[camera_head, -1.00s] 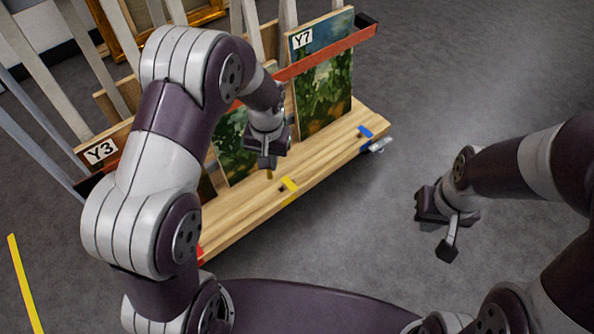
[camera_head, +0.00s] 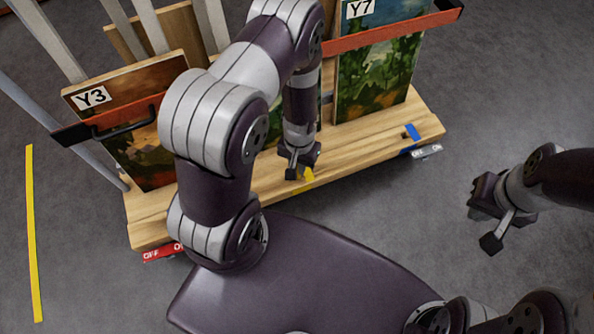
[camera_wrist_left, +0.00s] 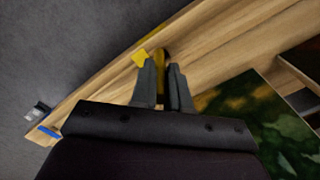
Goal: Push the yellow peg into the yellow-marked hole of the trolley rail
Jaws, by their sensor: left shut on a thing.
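My left gripper (camera_head: 301,173) is over the front edge of the wooden trolley rail (camera_head: 230,196), beside the yellow mark (camera_head: 309,176). In the left wrist view its fingers (camera_wrist_left: 163,88) are shut on the dark yellow peg (camera_wrist_left: 162,70), which points at the rail. The yellow mark (camera_wrist_left: 140,57) lies just left of the peg there. The hole is not clearly seen, and I cannot tell whether the peg's tip is in it. My right gripper (camera_head: 489,217) is off to the right over the floor, fingers apart and empty.
Paintings labelled Y3 (camera_head: 140,150) and Y7 (camera_head: 375,75) stand on the trolley behind red bars. A blue mark (camera_head: 412,131) is at the rail's right end. A red ON/OFF tab (camera_head: 162,252) sits at the left end. The floor at right is clear.

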